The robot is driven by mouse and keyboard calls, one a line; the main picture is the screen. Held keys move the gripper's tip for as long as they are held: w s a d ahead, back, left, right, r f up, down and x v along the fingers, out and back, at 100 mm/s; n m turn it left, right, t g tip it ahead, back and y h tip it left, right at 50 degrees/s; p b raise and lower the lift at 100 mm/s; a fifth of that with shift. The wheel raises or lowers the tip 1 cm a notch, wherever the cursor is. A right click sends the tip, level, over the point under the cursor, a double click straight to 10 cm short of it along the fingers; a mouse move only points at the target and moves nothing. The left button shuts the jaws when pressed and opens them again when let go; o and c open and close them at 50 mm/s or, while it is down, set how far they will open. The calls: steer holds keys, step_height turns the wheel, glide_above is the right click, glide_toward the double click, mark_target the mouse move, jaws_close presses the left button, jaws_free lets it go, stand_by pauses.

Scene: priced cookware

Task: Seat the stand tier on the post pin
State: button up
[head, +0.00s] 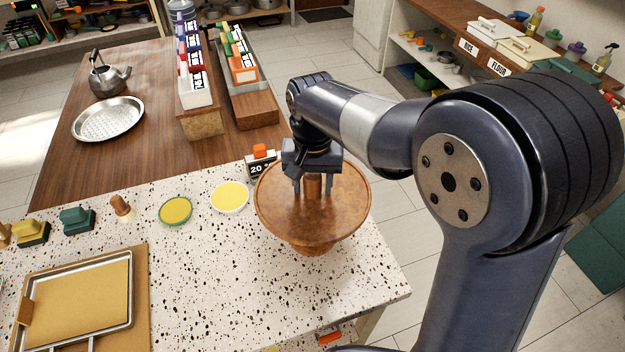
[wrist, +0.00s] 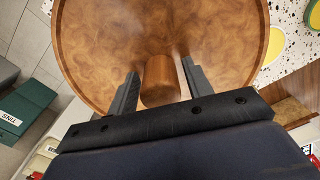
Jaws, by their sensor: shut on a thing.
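The stand tier (head: 275,205) is a wide, round, brown dish with a raised rim and a short central stub. It lies near the right end of the speckled counter and looks about level. My gripper (head: 313,188) points down over its middle, with its fingers shut on the stub. In the wrist view, the fingers (wrist: 160,82) stand on either side of the brown stub (wrist: 160,78), and the tier (wrist: 110,40) fills the upper middle. A narrower brown base (head: 313,248) shows beneath the dish. The post pin is hidden, so I cannot tell whether the tier is seated.
A price sign (head: 262,162) with an orange top stands close behind the tier. A yellow disc (head: 230,197) and a green-rimmed disc (head: 175,211) lie to its left. A framed tray (head: 80,295) is at the front left. The counter's right edge is close to the tier.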

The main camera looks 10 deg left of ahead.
mark_target(313, 176)
steer(key=shift+f, duration=0.25)
steer(key=o, duration=2.2)
steer(key=shift+c, duration=0.2)
step_height(313, 176, up, 11)
steer(key=shift+f+b, duration=0.1)
steer(key=shift+b, duration=0.4)
